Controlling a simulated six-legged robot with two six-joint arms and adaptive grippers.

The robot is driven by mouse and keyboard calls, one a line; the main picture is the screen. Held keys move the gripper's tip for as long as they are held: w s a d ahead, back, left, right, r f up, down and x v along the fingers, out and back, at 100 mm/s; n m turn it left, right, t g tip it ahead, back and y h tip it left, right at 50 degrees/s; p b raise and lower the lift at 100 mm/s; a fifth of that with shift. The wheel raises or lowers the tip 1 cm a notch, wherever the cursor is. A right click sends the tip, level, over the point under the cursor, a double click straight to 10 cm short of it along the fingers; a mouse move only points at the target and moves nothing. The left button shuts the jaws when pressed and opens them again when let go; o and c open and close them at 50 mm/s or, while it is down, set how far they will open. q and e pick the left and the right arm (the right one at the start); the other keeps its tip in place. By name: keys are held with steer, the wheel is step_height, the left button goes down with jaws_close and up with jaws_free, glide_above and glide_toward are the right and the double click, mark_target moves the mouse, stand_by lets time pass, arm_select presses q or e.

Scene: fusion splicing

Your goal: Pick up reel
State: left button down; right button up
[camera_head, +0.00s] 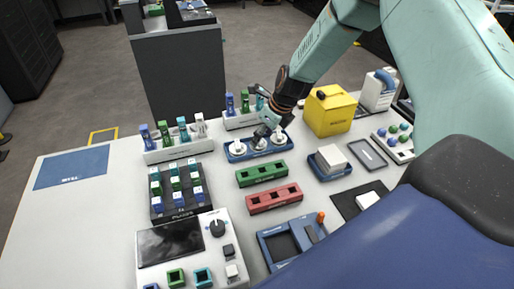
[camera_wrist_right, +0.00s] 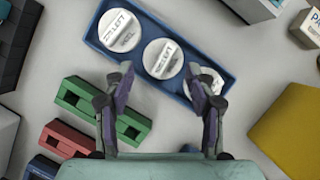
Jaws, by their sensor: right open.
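Three round white reels sit in a row in a blue tray (camera_head: 232,156). In the right wrist view the end reel (camera_wrist_right: 120,31) and the middle reel (camera_wrist_right: 163,58) show printed labels, with "LEFT" readable on the end one. The third reel (camera_wrist_right: 208,76) is partly hidden by a finger. The same tray shows there too (camera_wrist_right: 93,28). My right gripper (camera_wrist_right: 160,78) is open above the tray, its fingers on either side of the middle reel in that picture. In the head view the right gripper (camera_head: 267,122) hangs over the reels. My left gripper is not in view.
Green (camera_head: 262,174) and red (camera_head: 273,198) slotted blocks lie in front of the tray. A yellow container (camera_head: 331,112) stands to its right. A rack of coloured holders (camera_head: 180,147) and a grey device with a screen (camera_head: 172,241) are to the left.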

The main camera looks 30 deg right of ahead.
mark_target(262, 140)
steer(key=shift+w+d+f+b, duration=0.15)
steer(key=shift+f+b, duration=0.2)
steer(key=shift+f, duration=0.25)
steer(key=shift+w+d+f+b, duration=0.15)
steer(key=shift+f+b, duration=0.15)
steer(key=shift+f, duration=0.3)
steer(key=shift+w+a+f, duration=0.1)
steer(key=shift+w+f, duration=0.1)
steer(key=shift+f, duration=0.15)
steer(key=shift+w+a+f+b, duration=0.1)
steer(key=shift+a+f+b, duration=0.05)
steer(key=shift+a+b, duration=0.25)
steer(key=shift+d, duration=0.25)
steer(key=shift+c, duration=0.2)
steer(key=shift+d, duration=0.1)
steer(key=shift+c, duration=0.7)
steer(key=shift+w+a, duration=0.1)
steer(key=shift+a, duration=0.15)
steer(key=c, duration=0.4)
steer(key=shift+d, duration=0.1)
